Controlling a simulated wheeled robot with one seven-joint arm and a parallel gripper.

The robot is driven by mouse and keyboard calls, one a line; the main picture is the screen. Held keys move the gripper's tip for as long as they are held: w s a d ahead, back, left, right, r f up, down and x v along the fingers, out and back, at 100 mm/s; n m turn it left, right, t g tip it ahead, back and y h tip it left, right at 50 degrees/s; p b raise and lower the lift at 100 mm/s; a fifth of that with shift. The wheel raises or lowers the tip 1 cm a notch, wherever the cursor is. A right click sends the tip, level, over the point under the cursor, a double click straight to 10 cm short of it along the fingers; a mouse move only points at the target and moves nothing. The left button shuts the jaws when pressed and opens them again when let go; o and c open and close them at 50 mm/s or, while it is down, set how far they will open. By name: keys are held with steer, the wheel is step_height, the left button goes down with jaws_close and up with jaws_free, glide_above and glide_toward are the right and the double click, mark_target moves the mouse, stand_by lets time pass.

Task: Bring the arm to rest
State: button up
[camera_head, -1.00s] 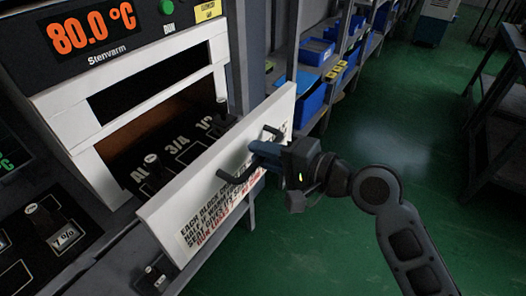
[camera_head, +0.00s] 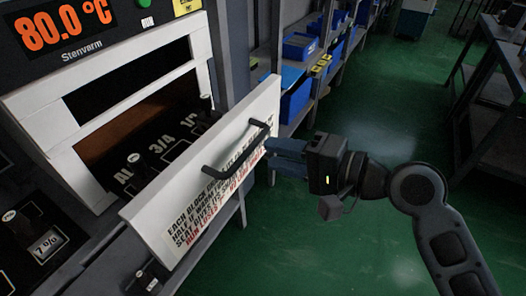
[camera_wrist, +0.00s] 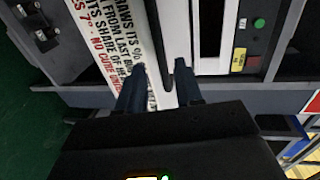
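My gripper (camera_head: 274,155) is open and empty, just to the right of the dark bar handle (camera_head: 238,152) on the white oven door (camera_head: 160,207). In the head view the fingers point at the handle and appear clear of it. In the wrist view, part of the handle (camera_wrist: 168,78) shows between the two spread fingers (camera_wrist: 160,72). The door stands open in front of the oven (camera_head: 50,114), whose display reads 80.0 °C. My arm stretches in from the lower right.
Valve blocks stand in the oven, one (camera_head: 138,164) near the door. Another block (camera_head: 44,226) stands at the lower left and one (camera_head: 147,281) below the door. Shelving with blue bins (camera_head: 296,98) stands behind. Green floor (camera_head: 330,240) lies clear under my arm.

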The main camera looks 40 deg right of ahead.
steer(key=shift+s+d+r, duration=0.15)
steer(key=shift+s+d, duration=0.05)
steer(key=shift+s, duration=0.35)
steer(key=s+f+n+h, duration=0.5)
steer(key=s+f, duration=0.3)
steer(key=s, duration=0.3)
steer(key=s+a+r+n, duration=0.1)
steer(key=s+a+n, duration=0.2)
steer(key=s, duration=0.3)
steer(key=s+a+r+n, duration=0.2)
steer(key=s+a+n, duration=0.1)
steer(key=s+n, duration=0.3)
steer(key=shift+s, duration=0.4)
